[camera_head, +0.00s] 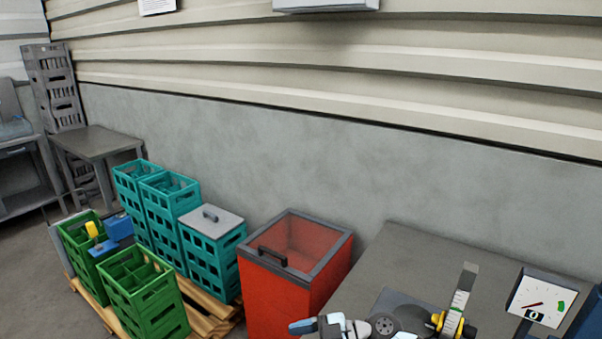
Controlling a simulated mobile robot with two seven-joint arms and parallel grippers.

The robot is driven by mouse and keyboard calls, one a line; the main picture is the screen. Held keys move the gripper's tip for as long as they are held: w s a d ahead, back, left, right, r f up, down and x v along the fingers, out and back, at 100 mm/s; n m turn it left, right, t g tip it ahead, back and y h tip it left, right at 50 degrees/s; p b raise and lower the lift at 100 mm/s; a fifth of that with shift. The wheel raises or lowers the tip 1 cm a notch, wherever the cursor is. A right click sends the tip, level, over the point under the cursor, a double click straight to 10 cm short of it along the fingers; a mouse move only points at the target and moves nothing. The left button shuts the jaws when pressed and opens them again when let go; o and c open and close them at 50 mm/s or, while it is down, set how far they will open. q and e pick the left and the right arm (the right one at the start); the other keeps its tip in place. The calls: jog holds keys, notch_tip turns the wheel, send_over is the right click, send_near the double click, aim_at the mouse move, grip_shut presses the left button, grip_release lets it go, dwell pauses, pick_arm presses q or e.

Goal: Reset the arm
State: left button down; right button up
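On the grey bench (420,255) at the lower right, a graduated silver arm (460,300) stands tilted, leaning slightly right at its top. A yellow knob (437,321) and a dark round hub sit at its foot. Beside it a dial gauge (541,299) has a red needle, a green zone and a "0" below. A white part with a blue end (303,326) shows at the bottom edge, partly cut off; it may be my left gripper, and its fingers cannot be made out. My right gripper is not seen.
A red bin (262,301) with a dark rim and handle stands left of the bench. Green crates (160,315) and teal crates (212,268) stand on a wooden pallet (222,319). A small grey table (97,142) is at the back left. The wall closes the back.

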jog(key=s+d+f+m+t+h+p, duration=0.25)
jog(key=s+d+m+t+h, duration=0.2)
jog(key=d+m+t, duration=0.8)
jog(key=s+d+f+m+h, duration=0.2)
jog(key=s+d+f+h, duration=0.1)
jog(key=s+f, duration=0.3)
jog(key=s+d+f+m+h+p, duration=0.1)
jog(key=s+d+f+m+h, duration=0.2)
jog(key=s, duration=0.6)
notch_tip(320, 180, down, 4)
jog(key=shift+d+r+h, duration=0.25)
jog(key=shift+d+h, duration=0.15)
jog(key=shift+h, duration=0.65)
